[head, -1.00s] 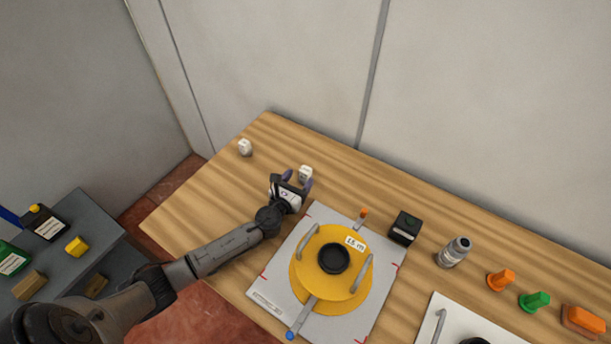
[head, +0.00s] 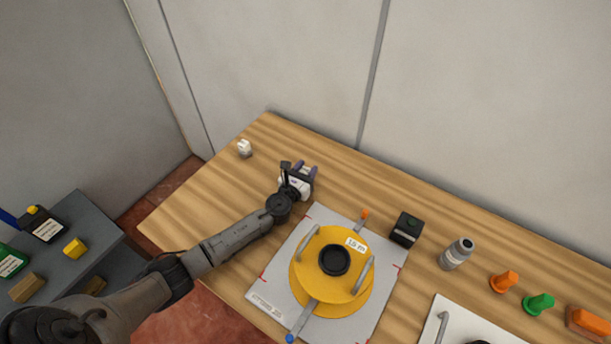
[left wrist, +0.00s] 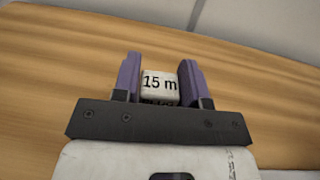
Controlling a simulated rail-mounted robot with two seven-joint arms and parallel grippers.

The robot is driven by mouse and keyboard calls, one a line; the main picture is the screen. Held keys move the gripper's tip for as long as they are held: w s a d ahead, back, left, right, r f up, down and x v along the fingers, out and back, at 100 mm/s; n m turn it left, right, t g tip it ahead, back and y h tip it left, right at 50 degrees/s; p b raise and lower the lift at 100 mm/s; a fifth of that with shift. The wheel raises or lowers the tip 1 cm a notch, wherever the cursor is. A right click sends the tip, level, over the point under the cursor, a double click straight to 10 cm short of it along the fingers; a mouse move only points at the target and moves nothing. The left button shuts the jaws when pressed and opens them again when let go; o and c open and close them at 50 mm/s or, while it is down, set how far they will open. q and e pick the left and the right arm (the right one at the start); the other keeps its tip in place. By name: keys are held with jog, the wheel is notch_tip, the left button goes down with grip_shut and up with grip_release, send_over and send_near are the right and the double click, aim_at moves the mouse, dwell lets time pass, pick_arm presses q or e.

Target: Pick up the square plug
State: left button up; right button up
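In the head view my left gripper (head: 305,169) is low over the far side of the wooden table and mostly hides this block. A second white block (head: 244,148) stands apart, near the table's left corner. I cannot tell for sure which item is the square plug. My right gripper is not in view.
A yellow round lid (head: 329,250) with two handles rests on a grey plate (head: 268,288). To the right stand a black box (head: 406,229), a grey bottle (head: 457,253), an orange peg (head: 503,281), a green peg (head: 539,303) and an orange block (head: 586,321).

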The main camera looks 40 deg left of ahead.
pick_arm(q)
jog(key=c, duration=0.6)
jog(key=shift+o, duration=0.2)
jog(key=shift+r, duration=0.1)
